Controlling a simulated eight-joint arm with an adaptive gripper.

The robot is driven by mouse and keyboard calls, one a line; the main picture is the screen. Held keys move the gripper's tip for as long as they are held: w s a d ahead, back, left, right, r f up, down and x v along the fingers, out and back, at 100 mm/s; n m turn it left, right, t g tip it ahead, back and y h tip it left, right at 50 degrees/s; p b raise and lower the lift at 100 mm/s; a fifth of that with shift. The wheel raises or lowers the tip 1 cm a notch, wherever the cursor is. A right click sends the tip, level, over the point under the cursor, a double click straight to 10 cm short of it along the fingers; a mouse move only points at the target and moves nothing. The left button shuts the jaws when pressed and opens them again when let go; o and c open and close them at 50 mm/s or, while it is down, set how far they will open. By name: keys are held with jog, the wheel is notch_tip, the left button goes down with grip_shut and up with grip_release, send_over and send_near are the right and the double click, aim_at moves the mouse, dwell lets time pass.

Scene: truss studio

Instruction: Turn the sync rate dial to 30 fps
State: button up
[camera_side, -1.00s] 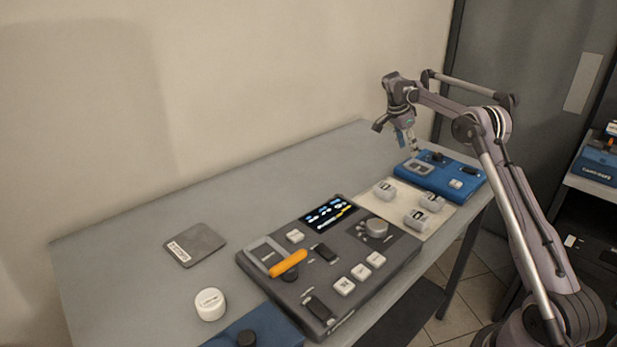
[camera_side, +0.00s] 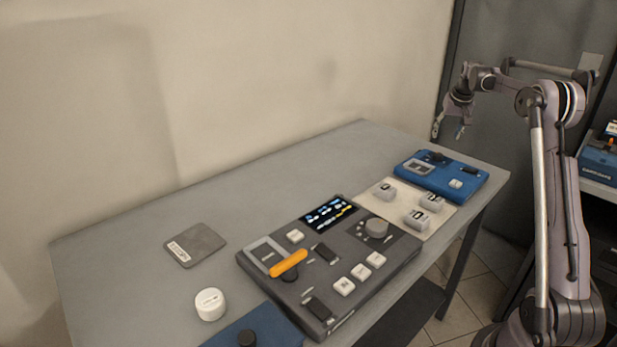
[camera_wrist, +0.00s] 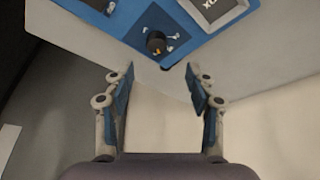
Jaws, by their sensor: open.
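A blue box (camera_side: 470,190) sits at the far right end of the table, with a black dial (camera_side: 438,158) on top. In the wrist view the black dial (camera_wrist: 156,42) has an orange mark and white ticks around it on the blue face. A dark console (camera_side: 325,282) in the middle carries a grey round dial (camera_side: 377,228) and a lit screen. I cannot read which dial is the sync rate dial or its setting. My gripper (camera_side: 449,132) is open and empty, raised behind the blue box, apart from it. Its fingers (camera_wrist: 160,80) point toward the box's edge.
A white round piece (camera_side: 210,304), a grey square pad (camera_side: 194,245) and another blue box (camera_side: 275,328) are at left. The table's back is clear.

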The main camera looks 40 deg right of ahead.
aim_at(438, 154)
jog(key=shift+n, duration=0.4)
jog(key=x, duration=1)
jog(key=shift+d+f, duration=0.1)
jog(key=shift+d, duration=0.35)
jog(key=c, duration=1.2)
